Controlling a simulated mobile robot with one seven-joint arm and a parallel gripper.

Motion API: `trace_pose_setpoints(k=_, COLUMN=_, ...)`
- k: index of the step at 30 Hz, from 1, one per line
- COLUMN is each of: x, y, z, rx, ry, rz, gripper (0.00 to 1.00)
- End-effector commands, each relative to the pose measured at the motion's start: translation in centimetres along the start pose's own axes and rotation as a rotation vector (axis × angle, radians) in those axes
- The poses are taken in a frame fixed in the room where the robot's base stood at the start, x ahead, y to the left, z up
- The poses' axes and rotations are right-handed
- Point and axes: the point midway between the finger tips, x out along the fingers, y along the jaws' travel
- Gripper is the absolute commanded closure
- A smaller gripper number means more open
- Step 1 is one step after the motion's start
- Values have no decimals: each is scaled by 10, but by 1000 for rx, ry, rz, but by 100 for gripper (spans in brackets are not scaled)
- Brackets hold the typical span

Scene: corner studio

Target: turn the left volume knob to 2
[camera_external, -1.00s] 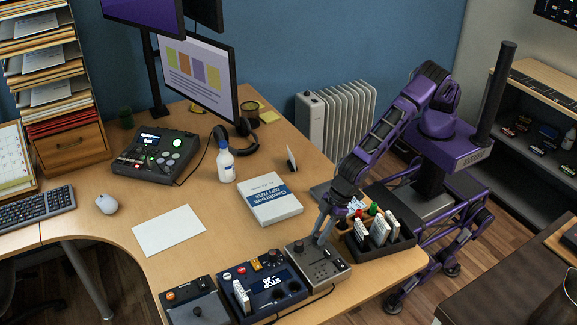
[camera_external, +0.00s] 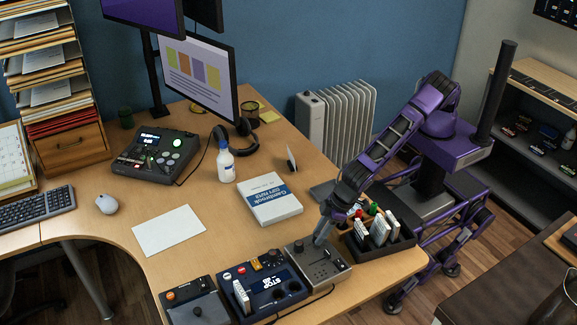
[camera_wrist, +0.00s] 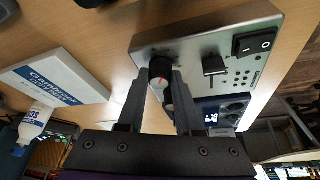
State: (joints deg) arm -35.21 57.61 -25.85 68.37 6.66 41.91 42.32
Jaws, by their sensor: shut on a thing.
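A grey control panel (camera_external: 324,271) lies near the front edge of the desk; it also fills the upper middle of the wrist view (camera_wrist: 220,42). My gripper (camera_external: 318,244) points down onto its far part. In the wrist view my gripper (camera_wrist: 163,74) has its two fingers on either side of a black knob (camera_wrist: 159,67) with a reddish pointer line, shut on it. Another dark round knob (camera_external: 298,246) shows at the panel's far left in the external view. The fingers hide part of the panel, and I cannot read any scale numbers around the held knob.
On the same panel are a slider (camera_wrist: 214,66) and a rocker switch (camera_wrist: 255,42). A blue device (camera_external: 258,284) stands close on the left, a black tray (camera_external: 386,246) of upright items close on the right. A paper pack (camera_external: 271,198) lies behind. The desk around the white sheet (camera_external: 168,231) is clear.

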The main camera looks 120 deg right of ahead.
Motion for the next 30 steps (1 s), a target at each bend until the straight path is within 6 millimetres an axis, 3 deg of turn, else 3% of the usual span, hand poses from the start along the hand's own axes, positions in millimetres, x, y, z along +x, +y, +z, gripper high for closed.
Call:
trace_pose_setpoints(k=2, x=0, y=0, z=0, rx=-1, ry=0, rz=-1, gripper=100)
trace_pose_setpoints(k=3, x=0, y=0, z=0, rx=-1, ry=0, rz=-1, gripper=63)
trace_pose_setpoints(k=8, x=0, y=0, z=0, rx=-1, ry=0, rz=-1, gripper=36)
trace_pose_setpoints(k=16, x=-1, y=0, z=0, rx=-1, ry=0, rz=-1, gripper=36)
trace_pose_setpoints(k=20, x=-10, y=-1, z=-1, rx=-1, ry=1, rz=-2, gripper=36)
trace_pose_setpoints(k=23, x=-26, y=-1, z=-1, rx=-1, ry=2, rz=-3, gripper=36)
trace_pose_setpoints(k=30, x=-84, y=-1, z=-1, rx=-1, ry=1, rz=-5, gripper=36)
